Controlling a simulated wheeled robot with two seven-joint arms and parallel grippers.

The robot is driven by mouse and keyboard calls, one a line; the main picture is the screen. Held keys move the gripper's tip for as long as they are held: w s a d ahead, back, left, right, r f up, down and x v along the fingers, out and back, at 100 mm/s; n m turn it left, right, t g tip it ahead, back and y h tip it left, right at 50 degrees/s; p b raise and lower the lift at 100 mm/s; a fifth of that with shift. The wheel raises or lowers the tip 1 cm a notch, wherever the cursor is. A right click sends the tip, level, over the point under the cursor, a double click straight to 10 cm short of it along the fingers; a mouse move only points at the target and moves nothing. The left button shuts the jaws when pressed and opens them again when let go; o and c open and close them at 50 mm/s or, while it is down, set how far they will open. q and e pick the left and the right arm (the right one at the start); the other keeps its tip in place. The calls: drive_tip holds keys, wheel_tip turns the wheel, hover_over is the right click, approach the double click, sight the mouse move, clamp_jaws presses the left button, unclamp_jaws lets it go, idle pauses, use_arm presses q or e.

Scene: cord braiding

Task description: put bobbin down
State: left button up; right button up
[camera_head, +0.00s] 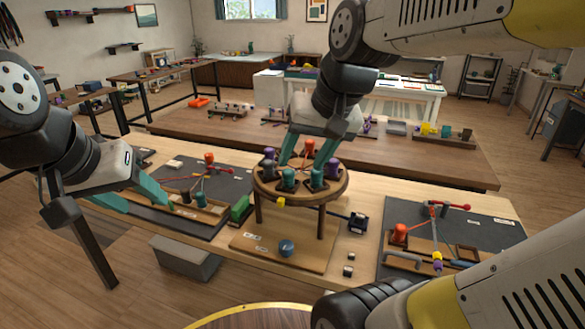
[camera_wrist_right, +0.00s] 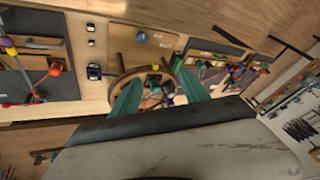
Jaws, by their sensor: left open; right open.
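A round wooden braiding stand (camera_head: 300,199) on legs stands on a wooden base board. Several bobbins sit around its top: an orange one (camera_head: 309,147), purple ones (camera_head: 269,154) and teal ones (camera_head: 289,179). Cords meet near the middle. My right gripper (camera_head: 301,166) reaches down over the disc from above, its teal fingers spread apart among the bobbins. The right wrist view shows these fingers (camera_wrist_right: 160,78) spread over the stand, with no bobbin visibly clamped; small details there are unclear. My left gripper (camera_head: 148,204) is open and empty over the left dark mat.
Left of the stand, a dark mat holds a cord fixture (camera_head: 203,195) and a green block (camera_head: 240,208). A blue knob (camera_head: 286,248) is on the base board. On the right, a dark mat (camera_head: 480,238) holds another fixture with an orange bobbin (camera_head: 400,233).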

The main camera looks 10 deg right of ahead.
drive_tip(key=shift+n+t, duration=0.5)
drive_tip(key=shift+n, duration=0.4)
drive_tip(key=s, duration=0.1)
drive_tip(key=s+f, duration=0.2)
drive_tip(key=s, duration=0.1)
drive_tip(key=shift+a, duration=0.3)
